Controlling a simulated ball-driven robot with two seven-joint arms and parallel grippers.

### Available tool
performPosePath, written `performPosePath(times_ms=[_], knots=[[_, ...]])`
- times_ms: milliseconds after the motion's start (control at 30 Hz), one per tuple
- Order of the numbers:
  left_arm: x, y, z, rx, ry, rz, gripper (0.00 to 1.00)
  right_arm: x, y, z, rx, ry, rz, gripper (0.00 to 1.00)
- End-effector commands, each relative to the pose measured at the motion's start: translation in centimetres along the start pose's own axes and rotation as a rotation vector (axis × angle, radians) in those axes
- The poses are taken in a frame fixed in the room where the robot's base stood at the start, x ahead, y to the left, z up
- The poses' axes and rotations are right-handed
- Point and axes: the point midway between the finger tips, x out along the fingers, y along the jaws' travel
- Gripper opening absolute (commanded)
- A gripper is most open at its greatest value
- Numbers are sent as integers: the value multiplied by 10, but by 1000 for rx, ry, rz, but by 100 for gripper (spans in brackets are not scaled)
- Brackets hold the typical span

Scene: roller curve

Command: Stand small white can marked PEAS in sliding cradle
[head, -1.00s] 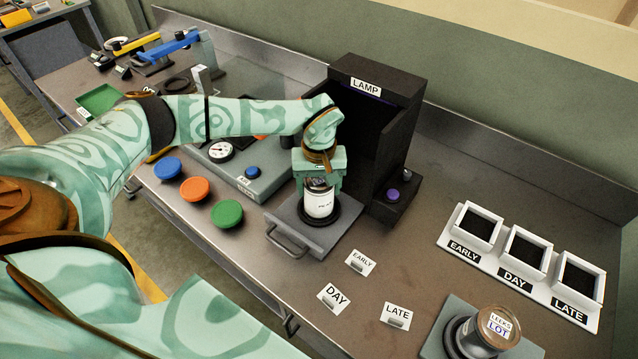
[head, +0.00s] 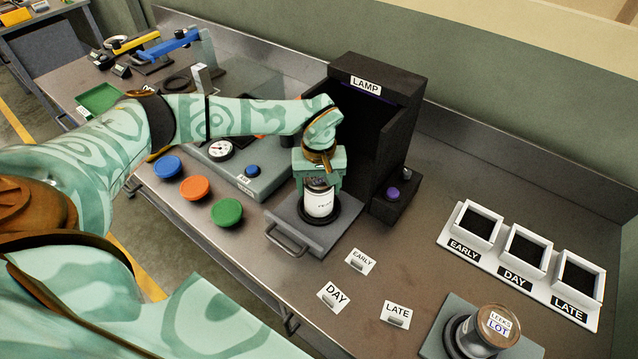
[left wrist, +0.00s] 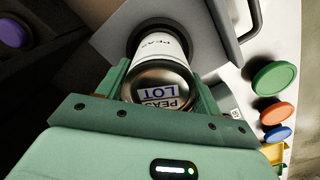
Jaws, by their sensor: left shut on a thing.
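The small white can marked PEAS (head: 319,203) stands upright in the dark ring of the grey sliding cradle (head: 335,236), in front of the black LAMP box. In the left wrist view, the can (left wrist: 163,75) shows its lid marked PEAS LOT, and its far end is inside the dark ring of the cradle (left wrist: 213,35). My left gripper (head: 319,182) is shut on the can from above, with a finger on each side. Whether the can's base touches the cradle floor is hidden. My right gripper is not in view.
The LAMP box (head: 372,130) stands just behind the cradle, with a purple button (head: 393,194) at its right. EARLY, DAY and LATE cards lie in front. A LEEKS can (head: 494,326) stands at the lower right. Three white trays (head: 525,250) stand at the right.

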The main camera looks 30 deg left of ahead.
Motion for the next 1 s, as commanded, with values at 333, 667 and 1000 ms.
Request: performPosePath(times_ms=[333, 667, 1000], knots=[[0, 0, 0, 0, 1, 1, 30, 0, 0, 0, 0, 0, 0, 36], [1, 0, 0, 0, -1, -1, 97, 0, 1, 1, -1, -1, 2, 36], [-2, 0, 0, 0, 0, 0, 100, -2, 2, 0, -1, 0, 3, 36]])
